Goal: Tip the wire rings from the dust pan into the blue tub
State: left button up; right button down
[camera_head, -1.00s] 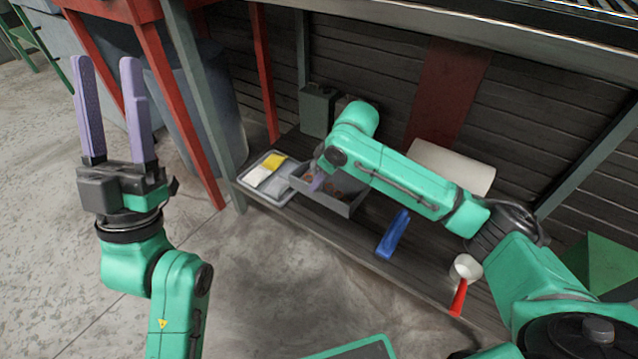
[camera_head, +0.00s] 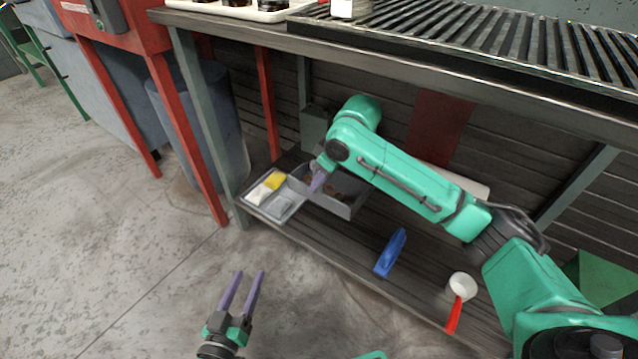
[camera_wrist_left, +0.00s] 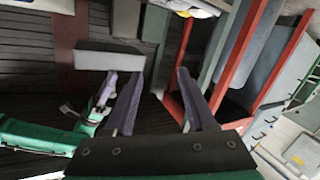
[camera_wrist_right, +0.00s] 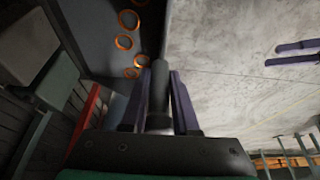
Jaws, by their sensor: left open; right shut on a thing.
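The grey, box-like dust pan (camera_head: 341,208) is at the shelf's left part with brown rings (camera_head: 338,192) inside. Copper-coloured wire rings (camera_wrist_right: 127,20) lie on its floor in the right wrist view. My right gripper (camera_head: 317,184) is shut on the pan's dark round handle (camera_wrist_right: 158,90). Whether the pan touches the shelf is unclear. My left gripper (camera_head: 247,292) is open and empty, low in front of the shelf; its fingers also show in the right wrist view (camera_wrist_right: 290,53). A tall blue-grey tub (camera_head: 233,145) stands behind the red legs at left; its inside is hidden.
A grey tray (camera_head: 252,198) with yellow and white items lies left of the pan. A blue object (camera_head: 390,253) and a white cup with red handle (camera_head: 461,288) lie to the right on the low shelf (camera_head: 345,252). The workbench (camera_head: 420,62) overhangs the shelf. Floor in front is open.

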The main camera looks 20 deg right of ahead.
jog(key=shift+r, duration=0.65)
jog(key=shift+r+p, duration=0.15)
jog(key=shift+p, duration=0.35)
jog(key=shift+r+t+p, duration=0.15)
jog(key=shift+t+p, duration=0.15)
jog(key=shift+p, duration=0.05)
jog(key=shift+r+h+p, duration=0.25)
jog(key=shift+h+p, duration=0.25)
jog(key=shift+p, duration=0.05)
jog(key=shift+t, duration=0.3)
pick_arm(q)
jog(key=shift+g, duration=0.9)
jog(key=s, duration=0.1)
jog(key=s+f, duration=0.2)
jog(key=shift+s+d, duration=0.15)
jog(key=shift+s, duration=0.25)
pick_arm(e)
jog(key=shift+f, duration=0.1)
